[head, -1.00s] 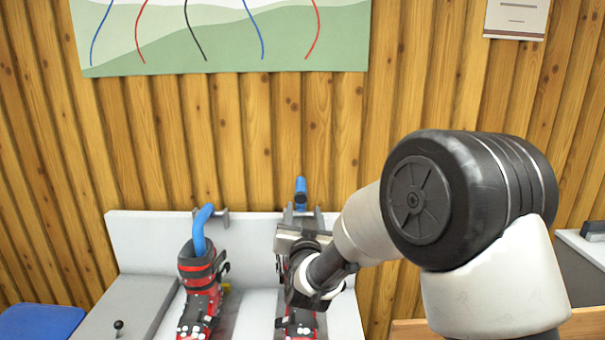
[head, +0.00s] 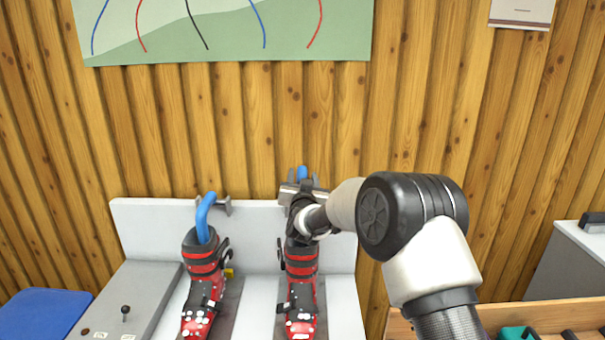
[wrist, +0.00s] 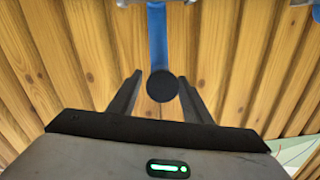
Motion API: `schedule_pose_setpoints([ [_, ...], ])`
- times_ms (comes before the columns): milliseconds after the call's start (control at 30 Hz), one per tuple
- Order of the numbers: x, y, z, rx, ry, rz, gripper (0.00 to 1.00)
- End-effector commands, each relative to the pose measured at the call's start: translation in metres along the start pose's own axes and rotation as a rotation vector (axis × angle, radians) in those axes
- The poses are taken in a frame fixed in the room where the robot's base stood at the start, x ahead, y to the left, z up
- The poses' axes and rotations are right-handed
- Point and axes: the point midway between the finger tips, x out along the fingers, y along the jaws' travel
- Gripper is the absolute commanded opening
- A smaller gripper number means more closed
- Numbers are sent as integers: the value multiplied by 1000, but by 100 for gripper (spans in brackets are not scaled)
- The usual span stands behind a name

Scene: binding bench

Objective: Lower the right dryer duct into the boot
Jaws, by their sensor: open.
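The right dryer duct (head: 301,173) is a blue tube raised at the wall behind the right boot, mostly hidden by my gripper (head: 303,187). In the wrist view the duct (wrist: 157,40) runs down from the top edge and ends in a round black tip. My gripper (wrist: 160,80) is open, with one finger on each side of that tip; I see no contact. The right boot (head: 302,290), red and black, stands upright below my gripper. Its opening is partly hidden by my arm.
The left boot (head: 201,290) has a blue left duct (head: 202,218) curving down into it. A white backboard (head: 258,230) stands behind both boots. A grey panel with a small lever (head: 125,312) lies at left. A wooden box (head: 545,312) with tools is at lower right.

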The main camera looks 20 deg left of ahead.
Motion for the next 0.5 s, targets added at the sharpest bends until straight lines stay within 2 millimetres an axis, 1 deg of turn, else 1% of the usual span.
schedule_pose_setpoints([
  [33,7,0,0,2,1,1,45],
  [100,13,0,0,1,1,0,45],
  [200,19,0,0,0,0,0,45],
  [500,21,0,0,0,0,0,45],
])
